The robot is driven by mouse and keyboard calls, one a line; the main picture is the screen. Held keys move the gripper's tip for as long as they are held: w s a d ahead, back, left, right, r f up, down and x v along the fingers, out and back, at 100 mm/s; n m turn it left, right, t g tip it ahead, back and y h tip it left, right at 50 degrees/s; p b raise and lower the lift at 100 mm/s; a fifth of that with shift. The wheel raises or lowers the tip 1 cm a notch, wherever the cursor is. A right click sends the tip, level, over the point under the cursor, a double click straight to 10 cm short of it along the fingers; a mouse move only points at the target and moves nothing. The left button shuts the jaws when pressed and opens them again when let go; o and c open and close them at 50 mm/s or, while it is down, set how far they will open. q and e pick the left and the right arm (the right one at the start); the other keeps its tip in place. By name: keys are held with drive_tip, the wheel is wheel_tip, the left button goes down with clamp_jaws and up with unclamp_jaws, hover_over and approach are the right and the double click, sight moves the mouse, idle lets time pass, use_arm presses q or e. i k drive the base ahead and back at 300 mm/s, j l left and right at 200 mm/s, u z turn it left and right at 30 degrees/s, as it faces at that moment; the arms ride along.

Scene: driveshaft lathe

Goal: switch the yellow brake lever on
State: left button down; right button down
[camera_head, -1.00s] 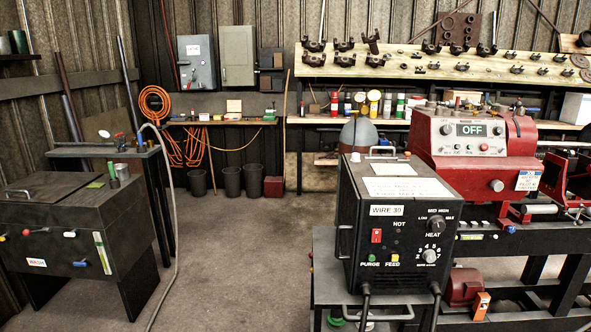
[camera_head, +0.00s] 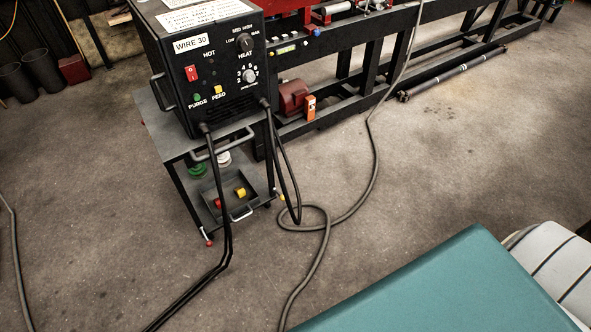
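A black welder cart (camera_head: 160,130) stands at the left in the head view and carries the black wire feeder (camera_head: 225,75). A small yellow piece (camera_head: 281,197) shows low at the cart's front right leg. It may be the yellow brake lever, but it is too small to tell its position. A small red piece (camera_head: 208,241) shows at the foot of the front left leg. Another yellow object (camera_head: 240,192) lies in the cart's lower tray (camera_head: 222,211) beside a red one. Neither of my grippers is in view.
Black cables (camera_head: 226,215) hang from the feeder to the floor in front of the cart. A grey hose (camera_head: 372,150) loops over the floor to its right. The red lathe's black frame (camera_head: 375,60) stands behind. Open concrete floor (camera_head: 450,150) lies at right.

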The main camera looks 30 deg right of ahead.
sight(282, 197)
drive_tip(key=z, duration=0.75)
